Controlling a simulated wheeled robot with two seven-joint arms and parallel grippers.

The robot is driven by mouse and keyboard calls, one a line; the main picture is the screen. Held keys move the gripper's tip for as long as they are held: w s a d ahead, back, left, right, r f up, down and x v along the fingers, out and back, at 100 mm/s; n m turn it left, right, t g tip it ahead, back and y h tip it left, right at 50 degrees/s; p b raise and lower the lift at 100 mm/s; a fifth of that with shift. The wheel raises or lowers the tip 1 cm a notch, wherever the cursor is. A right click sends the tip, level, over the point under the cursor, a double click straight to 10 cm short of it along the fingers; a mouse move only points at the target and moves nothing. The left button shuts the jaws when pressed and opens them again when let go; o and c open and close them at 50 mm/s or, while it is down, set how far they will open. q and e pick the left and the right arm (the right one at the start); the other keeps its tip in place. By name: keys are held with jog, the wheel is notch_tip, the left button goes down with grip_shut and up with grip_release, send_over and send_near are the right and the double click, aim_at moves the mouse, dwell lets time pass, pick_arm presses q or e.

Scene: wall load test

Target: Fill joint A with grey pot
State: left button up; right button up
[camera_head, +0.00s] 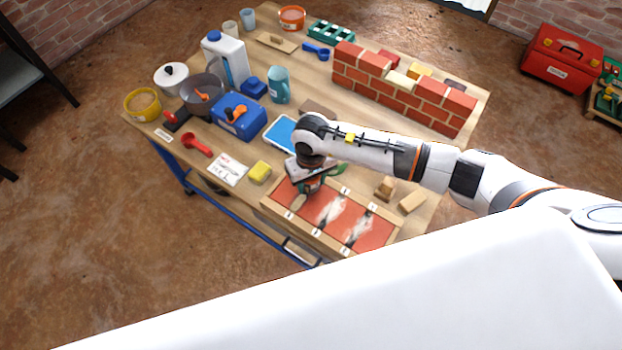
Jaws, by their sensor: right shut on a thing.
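My right gripper (308,186) reaches in from the right and points down over the left part of the brick test panel (378,238). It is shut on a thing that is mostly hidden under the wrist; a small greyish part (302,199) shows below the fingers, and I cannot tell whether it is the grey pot. The panel has red brick faces in a wooden frame, with small white labels along its edges, too small to read. Whitish and dark streaks (356,226) mark the joints in its middle and right. The left part is partly covered by my gripper. My left gripper is not in view.
Left on the table (284,60) stand a grey bowl (214,101), a blue box (239,123), a white jug (222,52) and a teal pitcher (279,88). A low brick wall (400,96) stands behind my arm.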

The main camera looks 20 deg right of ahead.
jog(key=shift+s+f+b, duration=0.1)
jog(key=shift+b, duration=0.2)
dwell(1.1)
jog(key=shift+r+p, duration=0.7)
jog(key=shift+r, duration=0.5)
jog(key=shift+r+p, duration=1.2)
jog(key=shift+r, duration=1.2)
